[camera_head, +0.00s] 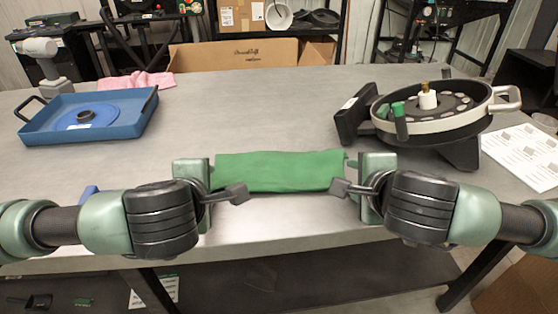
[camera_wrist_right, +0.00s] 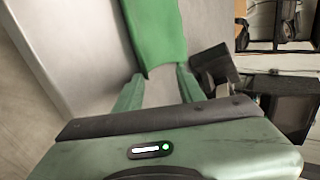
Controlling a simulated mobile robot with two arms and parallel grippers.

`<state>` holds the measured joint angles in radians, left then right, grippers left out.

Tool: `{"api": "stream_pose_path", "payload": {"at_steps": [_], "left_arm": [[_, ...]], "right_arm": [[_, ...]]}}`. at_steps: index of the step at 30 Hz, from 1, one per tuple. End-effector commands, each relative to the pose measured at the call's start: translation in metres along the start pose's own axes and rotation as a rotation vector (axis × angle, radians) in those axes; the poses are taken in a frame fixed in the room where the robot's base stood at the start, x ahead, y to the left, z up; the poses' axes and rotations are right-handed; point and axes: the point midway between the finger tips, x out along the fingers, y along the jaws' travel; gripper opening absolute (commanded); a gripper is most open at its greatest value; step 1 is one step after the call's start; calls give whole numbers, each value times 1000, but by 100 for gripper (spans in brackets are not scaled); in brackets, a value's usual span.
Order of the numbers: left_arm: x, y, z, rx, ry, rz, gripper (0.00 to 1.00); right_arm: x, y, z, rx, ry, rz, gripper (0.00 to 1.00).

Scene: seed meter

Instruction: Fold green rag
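The green rag (camera_head: 278,171) is a flat, wide strip near the front edge of the table, between my two grippers. Its right end shows in the right wrist view (camera_wrist_right: 158,32), just beyond and between the fingertips. My right gripper (camera_head: 350,165) is at the rag's right end; in the wrist view its two fingers (camera_wrist_right: 160,78) stand apart with a gap of grey between them. My left gripper (camera_head: 212,172) is at the rag's left end. Its fingers are mostly hidden by its own body, so their opening cannot be told.
A blue tray (camera_head: 40,131) with a blue disc (camera_head: 103,114) stands at the left, with a pink cloth (camera_head: 135,80) behind it. A round seed meter (camera_head: 440,125) stands at the right, beside printed sheets (camera_head: 525,155). The table's middle behind the rag is clear.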

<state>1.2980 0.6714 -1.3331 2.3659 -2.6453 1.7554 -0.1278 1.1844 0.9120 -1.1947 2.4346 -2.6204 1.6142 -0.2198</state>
Motion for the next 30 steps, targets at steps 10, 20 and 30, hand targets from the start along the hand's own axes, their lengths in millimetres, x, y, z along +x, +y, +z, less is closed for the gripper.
{"api": "stream_pose_path", "payload": {"at_steps": [10, 20, 30], "left_arm": [[-13, 14, 0, 0, -1, 3, 40], [-53, 49, 0, 0, -2, 3, 40], [-69, 61, -1, 1, 0, -1, 40]], "right_arm": [[-13, -14, 1, 0, -2, -3, 40], [-53, -49, 2, 0, -2, -3, 40], [-69, -62, 1, 0, 0, 2, 40]]}}
